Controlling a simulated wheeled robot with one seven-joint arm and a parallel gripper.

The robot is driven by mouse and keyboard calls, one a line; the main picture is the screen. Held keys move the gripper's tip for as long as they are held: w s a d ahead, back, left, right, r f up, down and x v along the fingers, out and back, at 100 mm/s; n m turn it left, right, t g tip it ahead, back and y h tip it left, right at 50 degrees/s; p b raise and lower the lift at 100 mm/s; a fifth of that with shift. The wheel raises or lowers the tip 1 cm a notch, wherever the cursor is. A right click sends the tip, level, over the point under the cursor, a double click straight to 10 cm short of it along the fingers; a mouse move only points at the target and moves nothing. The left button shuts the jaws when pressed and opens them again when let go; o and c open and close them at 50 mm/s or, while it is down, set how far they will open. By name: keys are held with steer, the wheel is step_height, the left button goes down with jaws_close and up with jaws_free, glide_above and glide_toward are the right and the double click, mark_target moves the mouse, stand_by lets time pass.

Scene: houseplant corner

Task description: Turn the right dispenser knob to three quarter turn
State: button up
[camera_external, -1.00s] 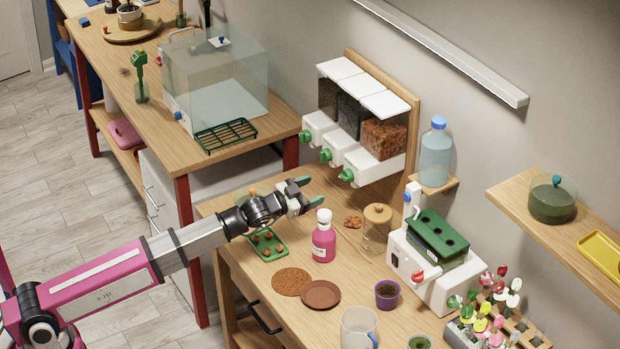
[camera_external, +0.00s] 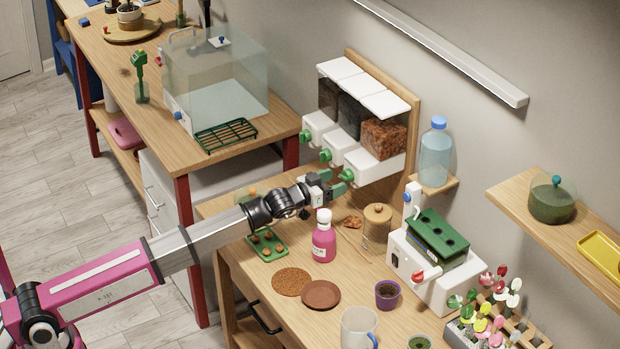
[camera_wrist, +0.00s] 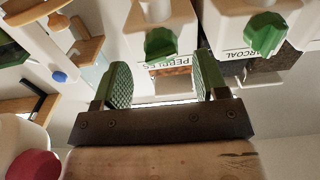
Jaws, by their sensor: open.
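The right dispenser (camera_external: 377,168) is a white block under a clear bin of reddish-brown pebbles. Its green knob (camera_external: 347,175) faces outward; in the wrist view this knob (camera_wrist: 161,44) sits above the gap between my fingers, next to an upside-down PEBBLES label. My gripper (camera_external: 333,183) is open just in front of the knob. In the wrist view, the green pads of my gripper (camera_wrist: 164,80) stand to either side of the knob's line, apart from it. The middle dispenser's green knob (camera_wrist: 267,35) is to the right there, by a CHARCOAL label.
A pink bottle (camera_external: 323,240) with a white cap and a cork-lidded jar (camera_external: 377,230) stand below my gripper. A small pile of pebbles (camera_external: 352,222) lies on the wooden table. A blue-capped water bottle (camera_external: 435,155) is on a bracket to the right.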

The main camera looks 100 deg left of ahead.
mark_target(343, 176)
steer(key=x, duration=0.3)
steer(key=shift+w+a, duration=0.15)
steer(key=shift+a, duration=0.05)
steer(key=c, duration=0.9)
steer(key=shift+m, duration=0.8)
